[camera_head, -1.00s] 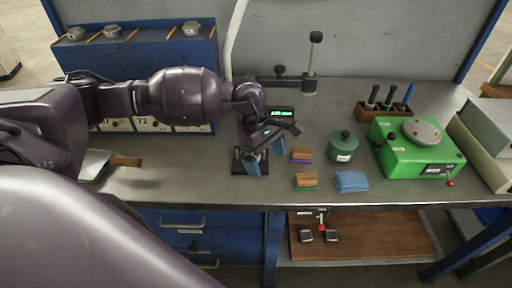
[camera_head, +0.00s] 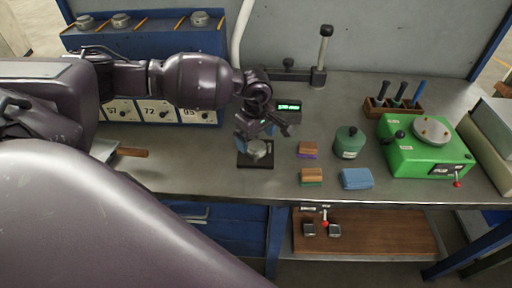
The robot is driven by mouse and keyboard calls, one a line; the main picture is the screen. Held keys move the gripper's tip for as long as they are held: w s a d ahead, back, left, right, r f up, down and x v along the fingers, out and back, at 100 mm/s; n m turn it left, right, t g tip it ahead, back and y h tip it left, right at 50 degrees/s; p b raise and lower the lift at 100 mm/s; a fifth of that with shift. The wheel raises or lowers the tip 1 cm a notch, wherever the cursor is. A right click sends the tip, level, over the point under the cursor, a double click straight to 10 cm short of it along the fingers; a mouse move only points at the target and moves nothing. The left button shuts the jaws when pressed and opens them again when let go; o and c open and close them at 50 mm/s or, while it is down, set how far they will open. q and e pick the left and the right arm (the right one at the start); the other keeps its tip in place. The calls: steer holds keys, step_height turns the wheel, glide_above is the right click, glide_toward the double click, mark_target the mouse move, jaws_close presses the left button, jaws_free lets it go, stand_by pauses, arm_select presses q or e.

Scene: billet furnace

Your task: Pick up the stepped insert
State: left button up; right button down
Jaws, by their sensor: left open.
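The stepped insert appears to be the small round metal piece (camera_head: 258,149) on a black square plate (camera_head: 246,163) near the bench's front edge. My left gripper (camera_head: 262,133) is open just above and behind it, with blue finger pads showing. The fingers partly hide the insert's top, and I cannot tell whether they touch it. A small display with green digits (camera_head: 289,106) stands just behind the gripper. My right gripper is not in view.
Wooden-backed brushes (camera_head: 311,175), a blue cloth (camera_head: 356,179), a green lidded pot (camera_head: 349,142) and a green machine (camera_head: 424,147) stand to the right. A black stand with an upright post (camera_head: 322,60) is behind. A blue rack (camera_head: 150,45) holds round metal pieces at back left.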

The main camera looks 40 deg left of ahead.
mark_target(256, 144)
arm_select(q)
steer(key=shift+w+f, duration=0.1)
steer(key=shift+f, duration=1.75)
